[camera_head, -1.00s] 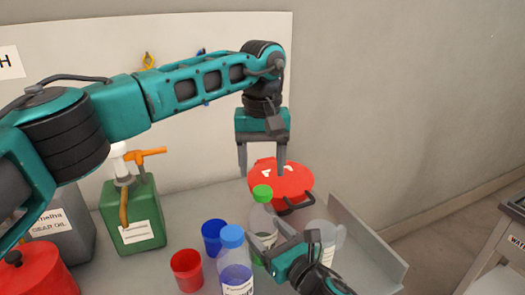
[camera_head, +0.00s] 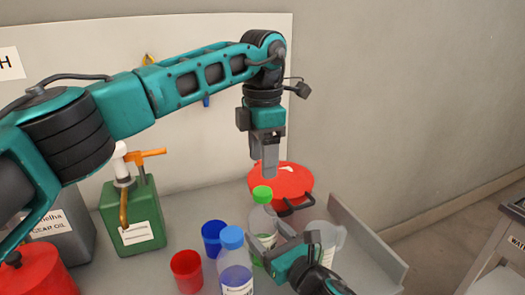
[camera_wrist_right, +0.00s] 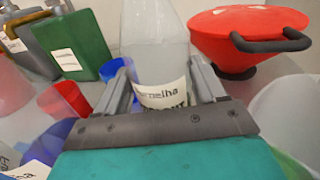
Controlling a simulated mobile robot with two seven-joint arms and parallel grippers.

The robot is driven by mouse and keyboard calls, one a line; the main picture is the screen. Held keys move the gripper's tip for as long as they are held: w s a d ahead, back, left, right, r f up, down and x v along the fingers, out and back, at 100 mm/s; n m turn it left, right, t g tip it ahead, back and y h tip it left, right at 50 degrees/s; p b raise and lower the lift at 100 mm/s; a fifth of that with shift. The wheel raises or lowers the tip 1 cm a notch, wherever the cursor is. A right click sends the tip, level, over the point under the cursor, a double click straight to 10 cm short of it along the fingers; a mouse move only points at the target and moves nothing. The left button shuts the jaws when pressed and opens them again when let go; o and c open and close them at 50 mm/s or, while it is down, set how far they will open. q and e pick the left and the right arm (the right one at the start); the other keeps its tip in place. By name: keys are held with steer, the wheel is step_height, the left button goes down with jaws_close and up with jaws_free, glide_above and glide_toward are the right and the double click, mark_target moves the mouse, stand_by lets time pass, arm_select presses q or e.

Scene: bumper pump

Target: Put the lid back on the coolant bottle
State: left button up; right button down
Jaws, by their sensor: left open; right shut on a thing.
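The coolant bottle (camera_head: 262,219) is clear and stands upright on the bench. A green lid (camera_head: 262,194) sits at its top, and I cannot tell how tightly. My right gripper (camera_head: 274,244) is shut on the bottle's body from the near right. In the right wrist view the bottle (camera_wrist_right: 155,45) stands between the fingers, its label partly covered and its top out of frame. My left gripper (camera_head: 266,166) hangs pointing down just above the lid, open. Its fingers overlap from this angle and nothing shows in them.
A blue-capped bottle (camera_head: 235,270), a red cup (camera_head: 186,270) and a blue cup (camera_head: 213,237) stand close on the left. A red funnel (camera_head: 285,180) is behind, a clear jug (camera_head: 328,238) to the right. A green pump can (camera_head: 133,220) stands further left.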

mark_target(262, 191)
arm_select(q)
steer(key=n, duration=0.5)
steer(key=shift+r+n, duration=0.25)
steer(key=shift+n, duration=0.05)
steer(key=n, duration=0.4)
steer(key=shift+r, duration=0.15)
steer(key=shift+f, duration=4.05)
steer(key=c, duration=1.1)
steer(key=shift+m, duration=0.9)
steer(key=o, duration=1.2)
steer(key=shift+o, duration=0.2)
